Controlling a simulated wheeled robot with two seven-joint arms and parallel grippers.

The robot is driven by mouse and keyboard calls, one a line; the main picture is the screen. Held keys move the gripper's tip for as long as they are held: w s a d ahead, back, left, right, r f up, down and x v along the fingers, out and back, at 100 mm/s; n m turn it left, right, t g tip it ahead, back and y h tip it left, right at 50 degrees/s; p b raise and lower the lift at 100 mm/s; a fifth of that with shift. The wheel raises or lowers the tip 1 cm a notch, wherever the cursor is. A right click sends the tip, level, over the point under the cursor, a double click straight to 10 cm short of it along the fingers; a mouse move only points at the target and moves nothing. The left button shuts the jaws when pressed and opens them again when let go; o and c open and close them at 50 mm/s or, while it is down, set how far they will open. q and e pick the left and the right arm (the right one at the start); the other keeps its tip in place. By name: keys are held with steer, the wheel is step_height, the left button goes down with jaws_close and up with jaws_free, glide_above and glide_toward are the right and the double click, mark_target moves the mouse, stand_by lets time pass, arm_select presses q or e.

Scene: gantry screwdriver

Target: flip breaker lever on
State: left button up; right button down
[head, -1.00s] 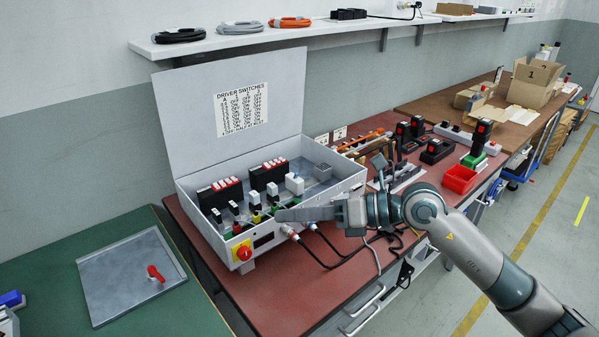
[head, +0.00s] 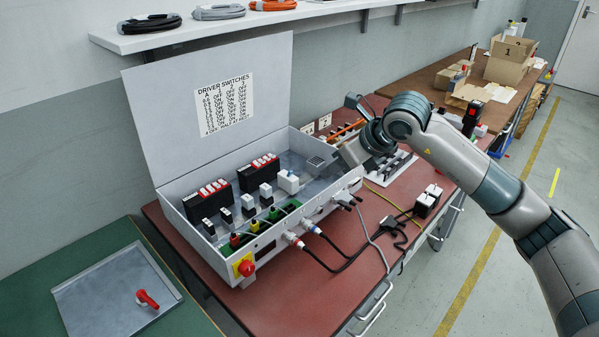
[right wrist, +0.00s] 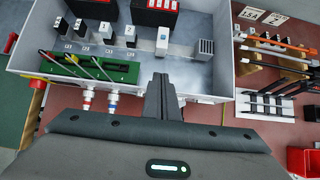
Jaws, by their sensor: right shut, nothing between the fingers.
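An open grey control box (head: 207,262) stands on the red bench with its lid up. Inside, a rail carries a row of small black-and-white breakers (head: 247,204) and a larger white breaker (head: 288,181). Which lever the task means, and how the levers are set, I cannot tell. My right gripper (head: 343,157) is shut and empty at the right end of the box. In the right wrist view its fingers (right wrist: 163,92) point at the box's front wall, just short of the white breaker (right wrist: 162,41); I see no contact. My left gripper is not in view.
A red rotary switch (head: 246,268) sits on the box's front corner. Black banks with red-and-white switches (head: 207,198) stand behind the rail. Cables (head: 335,264) plug into the front and trail across the bench. A grey panel with a red handle (head: 110,290) lies on the green table.

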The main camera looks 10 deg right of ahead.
mark_target(290, 174)
steer(key=p+x, duration=0.1)
steer(key=x, duration=0.8)
steer(key=shift+w+a+f+p, duration=0.15)
steer(key=shift+a+f+p, duration=0.1)
steer(key=shift+a+p, duration=0.05)
steer(key=shift+w+a+r+p, duration=0.25)
steer(key=shift+w+a, duration=0.15)
steer(key=shift+w, duration=0.2)
steer(key=shift+w+a+r+p, duration=0.3)
steer(key=shift+w+a, duration=0.1)
steer(key=shift+w, duration=0.2)
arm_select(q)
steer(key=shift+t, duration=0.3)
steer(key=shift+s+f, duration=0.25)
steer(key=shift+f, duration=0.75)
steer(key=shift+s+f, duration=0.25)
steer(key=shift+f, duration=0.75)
arm_select(e)
steer(key=shift+w+a+r, duration=0.1)
steer(key=shift+w+a, duration=0.1)
steer(key=shift+w, duration=0.2)
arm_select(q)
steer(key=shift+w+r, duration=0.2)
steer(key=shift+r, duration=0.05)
arm_select(e)
steer(key=shift+r, duration=0.2)
